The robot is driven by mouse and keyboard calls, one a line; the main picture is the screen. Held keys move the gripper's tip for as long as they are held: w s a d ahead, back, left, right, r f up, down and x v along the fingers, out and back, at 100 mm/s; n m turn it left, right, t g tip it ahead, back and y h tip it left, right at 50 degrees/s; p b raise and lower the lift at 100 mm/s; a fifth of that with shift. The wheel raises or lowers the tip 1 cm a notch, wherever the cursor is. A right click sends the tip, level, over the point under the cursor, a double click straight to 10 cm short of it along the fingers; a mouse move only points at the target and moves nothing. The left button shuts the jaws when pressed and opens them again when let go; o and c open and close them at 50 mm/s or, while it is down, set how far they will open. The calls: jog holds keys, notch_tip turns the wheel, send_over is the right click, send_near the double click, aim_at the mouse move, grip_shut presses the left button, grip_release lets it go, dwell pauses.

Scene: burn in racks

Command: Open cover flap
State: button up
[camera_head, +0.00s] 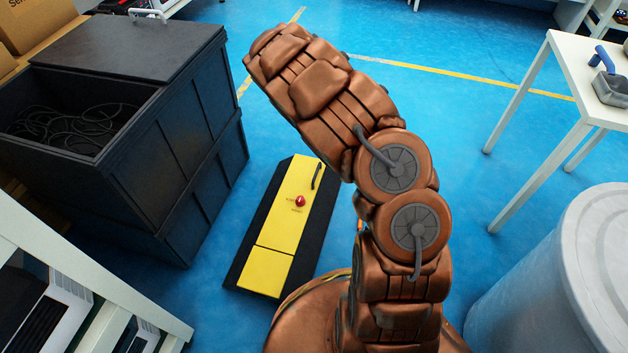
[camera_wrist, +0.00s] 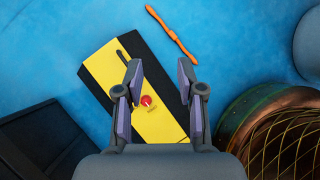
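A low black box with a yellow top panel (camera_head: 285,215) lies on the floor. It has a black handle (camera_head: 317,176) near its far end and a red button (camera_head: 300,201). A seam crosses the yellow top, and the section (camera_head: 258,268) on its near side looks shut. I cannot tell which part is the cover flap. In the wrist view the same yellow panel (camera_wrist: 112,62) lies below my gripper (camera_wrist: 159,64), with the red button (camera_wrist: 147,101) beside the left finger. My gripper is open and empty. The head view does not show the gripper.
A dark bin (camera_head: 190,130) with cables inside stands left of the box. A white table (camera_head: 570,60) and a grey barrel (camera_head: 560,270) stand right. A white rack (camera_head: 110,300) is near left. An orange strip-like object (camera_wrist: 175,35) lies on the open blue floor.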

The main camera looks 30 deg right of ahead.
jog(key=w+a+f+n+y+b, duration=0.1)
jog(key=w+a+f+n+b, duration=0.1)
jog(key=f, duration=0.5)
jog(key=w+a+f+n+t+b, duration=0.1)
jog(key=w+a+f+n+b, duration=0.15)
jog(key=f, duration=0.45)
jog(key=w+a+f+n+y+b, duration=0.1)
jog(key=f+n+b, duration=0.15)
jog(key=f, duration=0.45)
jog(key=b, duration=0.6)
send_near(314, 172)
jog(key=s+f, duration=0.1)
jog(key=s+d+f, duration=0.1)
jog(key=s+f, duration=0.1)
jog(key=shift+s+d+f, duration=0.1)
grip_shut()
